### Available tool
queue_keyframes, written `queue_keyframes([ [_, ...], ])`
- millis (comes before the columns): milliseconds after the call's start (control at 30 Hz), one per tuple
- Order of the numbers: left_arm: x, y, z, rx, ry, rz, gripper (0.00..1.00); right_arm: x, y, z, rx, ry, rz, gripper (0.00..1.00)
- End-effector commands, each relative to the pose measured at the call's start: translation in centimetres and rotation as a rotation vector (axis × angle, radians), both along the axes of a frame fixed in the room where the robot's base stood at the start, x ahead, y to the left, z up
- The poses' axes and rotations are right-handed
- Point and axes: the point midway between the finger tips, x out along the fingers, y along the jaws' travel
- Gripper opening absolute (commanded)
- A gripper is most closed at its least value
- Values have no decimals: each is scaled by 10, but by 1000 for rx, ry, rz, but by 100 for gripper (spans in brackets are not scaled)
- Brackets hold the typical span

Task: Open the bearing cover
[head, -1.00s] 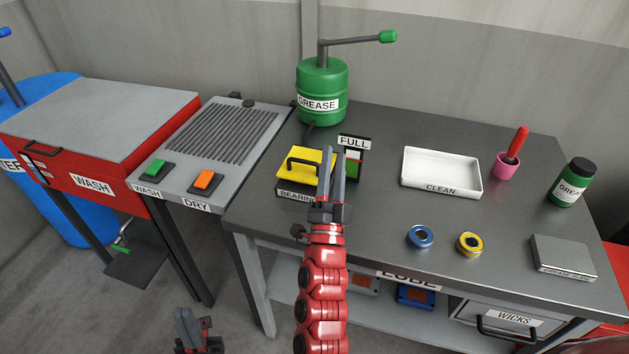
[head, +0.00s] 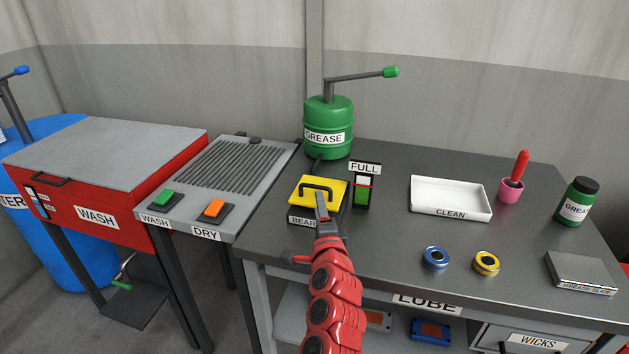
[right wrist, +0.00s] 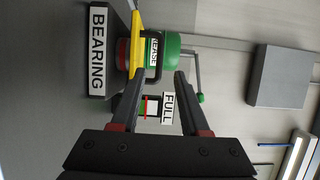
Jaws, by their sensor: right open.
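The bearing cover (head: 337,192) is a yellow lid with a black arched handle (head: 312,185), lying flat on the box labelled BEARING (head: 299,220). My right gripper (head: 321,204) is at the near side of the handle in the head view, its fingers overlapping the lid. In the right wrist view the two fingers (right wrist: 160,74) are apart, with the black handle (right wrist: 157,62) close to the left fingertip. The yellow lid edge (right wrist: 136,45) shows beyond. I cannot tell whether the fingers touch the handle. My left gripper is not in view.
A gauge marked FULL (head: 364,190) stands right beside the box. The green grease drum (head: 328,120) with its lever is behind it. A white CLEAN tray (head: 450,192) and blue and yellow rings (head: 435,258) sit further right. The bench front is mostly clear.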

Motion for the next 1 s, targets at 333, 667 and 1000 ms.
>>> queue_keyframes([
  [333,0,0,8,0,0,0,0,48,4,2,-5,1,0,45],
  [667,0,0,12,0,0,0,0,92,8,0,-10,0,2,45],
  [1000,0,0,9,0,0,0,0,116,9,-1,-5,2,1,45],
])
